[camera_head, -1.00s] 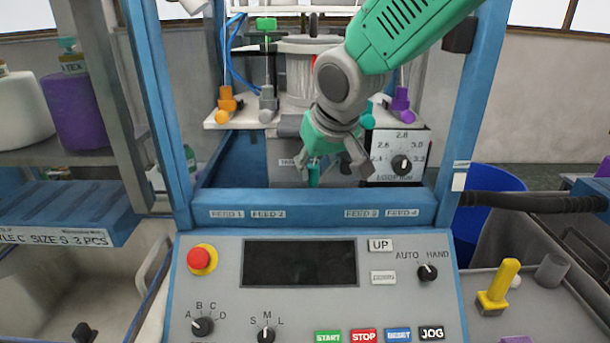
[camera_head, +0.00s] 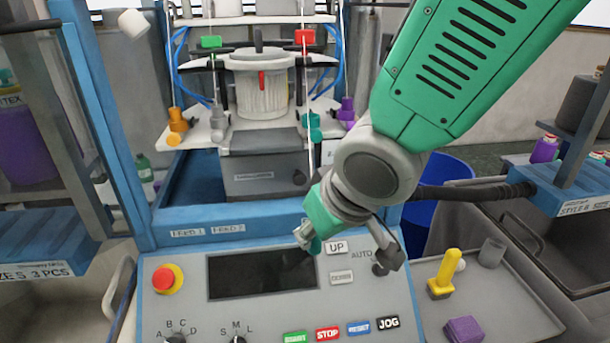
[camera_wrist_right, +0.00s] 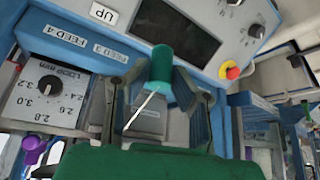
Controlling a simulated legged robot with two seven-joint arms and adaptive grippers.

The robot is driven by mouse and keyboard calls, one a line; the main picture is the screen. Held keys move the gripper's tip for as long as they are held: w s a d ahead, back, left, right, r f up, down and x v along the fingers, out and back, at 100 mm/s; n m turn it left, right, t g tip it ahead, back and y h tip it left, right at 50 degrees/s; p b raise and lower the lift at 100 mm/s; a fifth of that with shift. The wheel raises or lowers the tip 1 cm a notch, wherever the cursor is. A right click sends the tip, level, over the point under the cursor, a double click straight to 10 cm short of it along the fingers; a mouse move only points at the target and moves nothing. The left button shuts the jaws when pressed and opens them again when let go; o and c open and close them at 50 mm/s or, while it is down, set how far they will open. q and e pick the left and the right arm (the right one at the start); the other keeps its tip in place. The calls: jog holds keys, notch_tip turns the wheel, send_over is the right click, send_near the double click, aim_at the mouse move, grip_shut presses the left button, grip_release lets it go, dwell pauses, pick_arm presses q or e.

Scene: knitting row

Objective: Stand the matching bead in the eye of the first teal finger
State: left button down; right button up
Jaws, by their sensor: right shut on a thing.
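My right gripper (camera_head: 311,237) is in front of the machine, over the control panel near the UP label. It is shut on a teal piece (camera_wrist_right: 161,64), which shows in the right wrist view as a short rounded cylinder with a thin pale line running from its lower end. My left gripper is out of view.
Orange (camera_head: 177,121), grey (camera_head: 218,122) and purple (camera_head: 346,110) fingers stand along the bed. The blue front beam (camera_head: 260,213) lies between panel and bed. A yellow part (camera_head: 445,273) and a purple block (camera_head: 464,330) lie on the right tray.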

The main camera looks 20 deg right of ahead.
aim_at(309, 117)
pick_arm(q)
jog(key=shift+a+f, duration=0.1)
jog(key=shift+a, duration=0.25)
pick_arm(e)
jog(key=shift+a, duration=0.45)
